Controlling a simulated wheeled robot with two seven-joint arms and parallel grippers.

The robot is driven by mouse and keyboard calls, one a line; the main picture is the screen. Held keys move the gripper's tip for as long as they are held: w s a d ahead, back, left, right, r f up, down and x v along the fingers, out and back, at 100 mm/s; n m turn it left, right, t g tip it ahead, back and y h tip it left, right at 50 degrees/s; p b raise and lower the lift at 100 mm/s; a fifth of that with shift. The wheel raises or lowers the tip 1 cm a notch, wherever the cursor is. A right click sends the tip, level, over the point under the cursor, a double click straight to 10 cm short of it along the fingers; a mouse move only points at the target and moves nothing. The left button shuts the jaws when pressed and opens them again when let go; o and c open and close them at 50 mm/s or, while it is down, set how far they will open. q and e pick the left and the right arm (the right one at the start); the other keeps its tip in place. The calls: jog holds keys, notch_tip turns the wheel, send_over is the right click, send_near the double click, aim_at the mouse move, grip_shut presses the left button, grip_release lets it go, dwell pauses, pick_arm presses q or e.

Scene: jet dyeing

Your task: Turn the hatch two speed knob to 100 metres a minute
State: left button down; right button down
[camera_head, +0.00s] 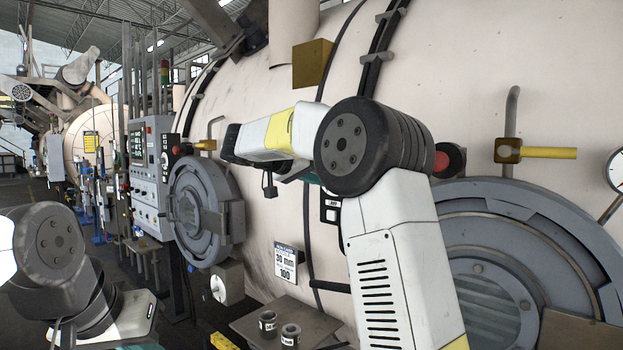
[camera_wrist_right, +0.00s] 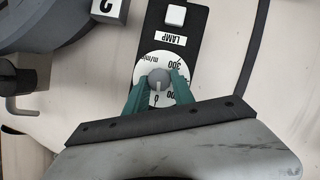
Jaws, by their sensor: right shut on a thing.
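The speed knob (camera_wrist_right: 158,78) is a small grey round knob on a white dial (camera_wrist_right: 147,66). The dial is marked m/min, with 300 at its upper right and 0 at its bottom in the right wrist view. A light mark on the knob seems to face down toward 0. My right gripper (camera_wrist_right: 157,83) has its green fingers shut on the knob from both sides, partly covering the lower numbers.
A white LAMP button (camera_wrist_right: 175,15) sits on the same panel. Round hatches stand left (camera_head: 203,212) and right (camera_head: 560,235).

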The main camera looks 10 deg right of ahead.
jog(key=shift+w+a+f+n+g+h, duration=0.15)
jog(key=shift+n+g+h, duration=0.4)
jog(key=shift+n, duration=0.85)
jog(key=shift+w+a+f+n+g+h, duration=0.1)
jog(key=shift+n+g+h, duration=0.15)
jog(key=shift+n+h, duration=0.9)
jog(key=shift+n, duration=0.35)
jog(key=c, duration=1.1)
grip_release()
jog(key=shift+d, duration=0.1)
jog(key=shift+o, duration=0.2)
jog(key=v, duration=0.8)
jog(key=shift+d+r, duration=0.1)
